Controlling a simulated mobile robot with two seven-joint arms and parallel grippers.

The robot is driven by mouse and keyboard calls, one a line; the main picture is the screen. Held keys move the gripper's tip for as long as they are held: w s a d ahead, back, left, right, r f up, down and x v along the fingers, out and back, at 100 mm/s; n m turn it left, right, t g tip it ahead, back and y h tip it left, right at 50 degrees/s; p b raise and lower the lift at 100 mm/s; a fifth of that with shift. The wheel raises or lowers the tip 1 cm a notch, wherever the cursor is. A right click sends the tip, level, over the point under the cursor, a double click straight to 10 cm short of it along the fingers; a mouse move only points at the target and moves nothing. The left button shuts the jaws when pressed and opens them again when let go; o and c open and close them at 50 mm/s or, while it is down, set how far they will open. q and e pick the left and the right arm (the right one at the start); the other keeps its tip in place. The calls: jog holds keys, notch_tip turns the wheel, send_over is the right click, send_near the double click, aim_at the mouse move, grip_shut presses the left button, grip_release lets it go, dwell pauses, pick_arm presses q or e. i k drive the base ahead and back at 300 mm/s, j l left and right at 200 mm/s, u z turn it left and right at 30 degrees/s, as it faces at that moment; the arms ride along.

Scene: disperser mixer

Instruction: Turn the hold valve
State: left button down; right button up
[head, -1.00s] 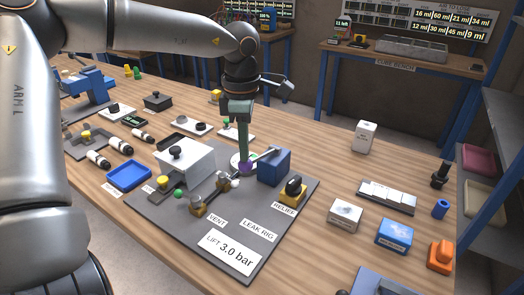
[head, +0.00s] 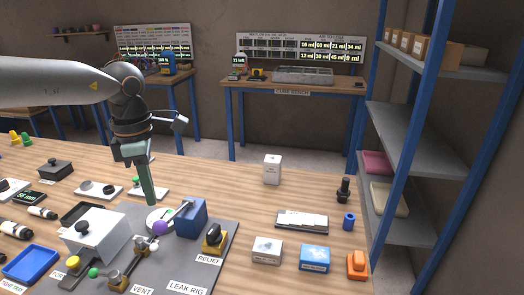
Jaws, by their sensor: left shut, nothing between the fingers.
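The leak rig is a grey plate (head: 205,262) on the wooden bench, with several small valves on it. I cannot read a hold label on any of them. A lever with a purple ball (head: 160,227) stands near a blue block (head: 191,219); a green ball (head: 93,272) sits farther left. My left gripper (head: 149,203) comes down from above, shut and empty. Its tip is just behind and left of the purple ball, over a round white dial (head: 157,216). I cannot tell whether it touches anything. My right gripper is out of view.
A white box with a black knob (head: 95,233) stands left of the gripper. A black-and-yellow relief knob (head: 214,238) is to the right. Blue and white boxes (head: 315,258) and an orange part (head: 357,265) lie farther right. A shelf (head: 400,130) stands beyond the bench's right end.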

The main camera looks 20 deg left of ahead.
aim_at(141, 243)
jog(key=k, duration=1)
